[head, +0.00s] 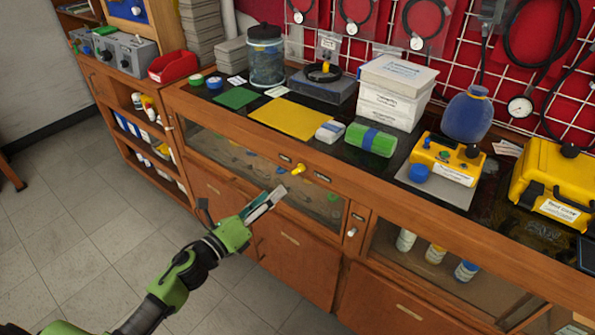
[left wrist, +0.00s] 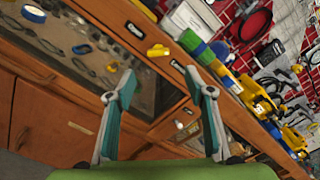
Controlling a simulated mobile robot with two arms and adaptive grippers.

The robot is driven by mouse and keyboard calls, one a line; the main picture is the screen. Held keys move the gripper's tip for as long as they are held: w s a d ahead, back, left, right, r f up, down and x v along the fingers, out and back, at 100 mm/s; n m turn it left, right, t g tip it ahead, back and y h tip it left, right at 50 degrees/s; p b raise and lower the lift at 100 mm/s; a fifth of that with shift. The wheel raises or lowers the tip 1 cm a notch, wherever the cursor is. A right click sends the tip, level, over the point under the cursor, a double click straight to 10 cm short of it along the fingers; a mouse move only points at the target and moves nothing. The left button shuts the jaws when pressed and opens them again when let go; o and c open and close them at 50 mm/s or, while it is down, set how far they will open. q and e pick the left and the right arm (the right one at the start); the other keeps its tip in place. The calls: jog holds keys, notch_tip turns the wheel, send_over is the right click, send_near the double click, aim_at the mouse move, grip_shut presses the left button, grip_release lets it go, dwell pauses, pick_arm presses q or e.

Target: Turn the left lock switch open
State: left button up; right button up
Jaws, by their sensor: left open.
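The yellow lock switch (head: 298,169) sits on the wooden front rail of the bench, between two small dark label plates (head: 284,157) (head: 323,176). In the left wrist view the yellow switch (left wrist: 158,50) shows just beyond the fingertips, near the middle, with its knob sticking out sideways. My left gripper (head: 277,194) is open and empty, a little below and in front of the switch, not visibly touching it. Its two teal fingers stand wide apart in the left wrist view (left wrist: 160,75). My right gripper is not in view.
Glass-fronted compartments and wooden drawers (head: 290,255) lie below the rail. A pale knob (head: 351,232) is on the post to the right. The floor at left is clear.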

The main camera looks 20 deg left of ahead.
aim_at(296, 172)
pick_arm(q)
jog(key=x, duration=1.1)
jog(key=shift+w+a+f, duration=0.1)
jog(key=shift+w+f, duration=0.05)
jog(key=shift+w, duration=0.05)
jog(key=c, duration=1.1)
